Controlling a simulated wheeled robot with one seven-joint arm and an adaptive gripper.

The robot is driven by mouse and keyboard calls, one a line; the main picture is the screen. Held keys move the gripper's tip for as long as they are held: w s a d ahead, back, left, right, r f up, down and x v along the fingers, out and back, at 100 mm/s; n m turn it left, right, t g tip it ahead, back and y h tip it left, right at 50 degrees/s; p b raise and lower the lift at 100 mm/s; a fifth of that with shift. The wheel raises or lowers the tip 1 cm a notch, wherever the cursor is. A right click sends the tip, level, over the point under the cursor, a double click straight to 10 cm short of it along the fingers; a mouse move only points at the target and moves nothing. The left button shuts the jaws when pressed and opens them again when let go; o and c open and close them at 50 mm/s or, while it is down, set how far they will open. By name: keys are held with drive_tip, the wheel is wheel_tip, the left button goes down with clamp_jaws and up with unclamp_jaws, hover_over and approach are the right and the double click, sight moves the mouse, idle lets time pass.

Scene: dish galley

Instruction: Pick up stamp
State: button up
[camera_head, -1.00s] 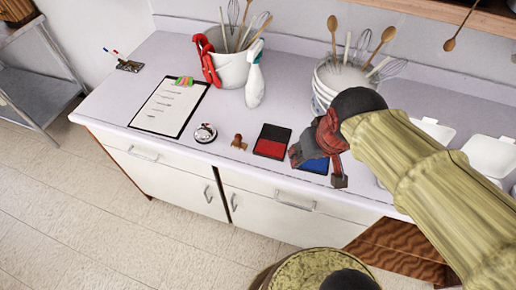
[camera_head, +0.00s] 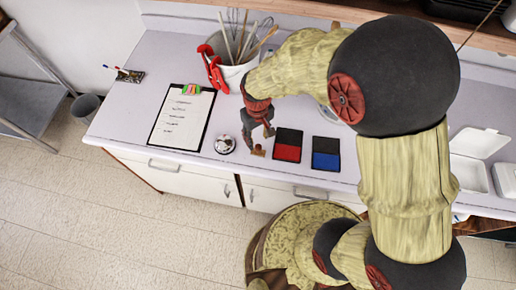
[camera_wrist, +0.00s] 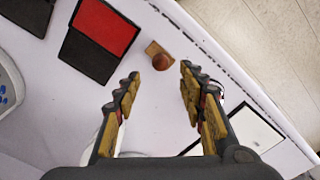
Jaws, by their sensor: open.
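The stamp (camera_wrist: 161,58) is small, with a round brown knob on a wooden base. In the wrist view it lies on the pale counter just ahead of my fingertips, roughly between their lines. My gripper (camera_wrist: 155,78) is open with nothing between its fingers. In the head view my gripper (camera_head: 258,136) hangs over the counter front, and the stamp (camera_head: 258,152) shows just below its fingertips. Part of the stamp is hidden there. I cannot tell the exact height of the fingertips above it.
A red ink pad (camera_head: 287,145) and a blue ink pad (camera_head: 326,153) lie right of the stamp. A round timer (camera_head: 225,144) and a clipboard (camera_head: 182,117) lie left. A white utensil bucket (camera_head: 233,75) stands behind. The counter's front edge is close to the stamp.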

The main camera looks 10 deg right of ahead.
sight(258, 146)
drive_tip(key=f, duration=0.5)
drive_tip(key=shift+s+d+f, duration=0.1)
drive_tip(key=shift+s+f, duration=0.05)
drive_tip(key=shift+s, duration=0.25)
drive_tip(key=shift+f, duration=0.45)
drive_tip(key=shift+c, duration=1)
drive_tip(key=c, duration=0.8)
clamp_jaws()
